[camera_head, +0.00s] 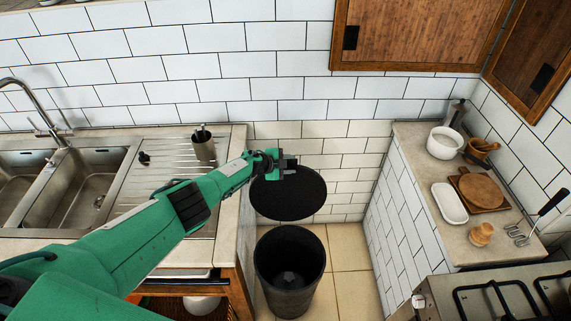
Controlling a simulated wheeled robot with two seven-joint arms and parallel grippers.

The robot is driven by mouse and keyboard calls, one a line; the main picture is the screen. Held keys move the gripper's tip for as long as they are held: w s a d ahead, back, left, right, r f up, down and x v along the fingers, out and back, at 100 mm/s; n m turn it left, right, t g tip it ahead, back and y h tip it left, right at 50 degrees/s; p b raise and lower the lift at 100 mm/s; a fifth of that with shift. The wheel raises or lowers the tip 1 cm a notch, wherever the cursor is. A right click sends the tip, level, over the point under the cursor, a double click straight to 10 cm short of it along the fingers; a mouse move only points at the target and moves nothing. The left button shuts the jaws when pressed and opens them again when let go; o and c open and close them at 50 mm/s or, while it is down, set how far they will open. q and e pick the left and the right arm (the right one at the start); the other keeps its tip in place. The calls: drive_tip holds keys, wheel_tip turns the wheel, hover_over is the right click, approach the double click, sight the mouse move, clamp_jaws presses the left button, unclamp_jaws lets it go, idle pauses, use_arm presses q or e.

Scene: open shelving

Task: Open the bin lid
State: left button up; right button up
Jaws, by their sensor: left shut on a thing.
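The black bin (290,287) stands on the tiled floor in the gap between the sink counter and the right counter. Its round black lid (289,197) is raised, standing behind and above the open mouth, so the dark inside shows. My left gripper (288,165) is at the top edge of the lid, shut on it. The exact contact of the fingers is hard to see at this size. My right gripper is not in view.
The right counter (407,140) holds a white bowl (444,142), a white dish (450,203) and wooden boards. A stove (500,297) is at the lower right. Wooden cabinets hang above.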

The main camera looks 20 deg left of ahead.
use_arm(q)
drive_tip(key=shift+s+a+p, duration=0.2)
drive_tip(key=shift+s+p, duration=0.2)
drive_tip(key=shift+p, duration=0.2)
drive_tip(key=p+v, duration=0.5)
drive_tip(key=v, duration=0.8)
drive_tip(key=shift+w+r+p, duration=0.2)
drive_tip(key=shift+p, duration=0.2)
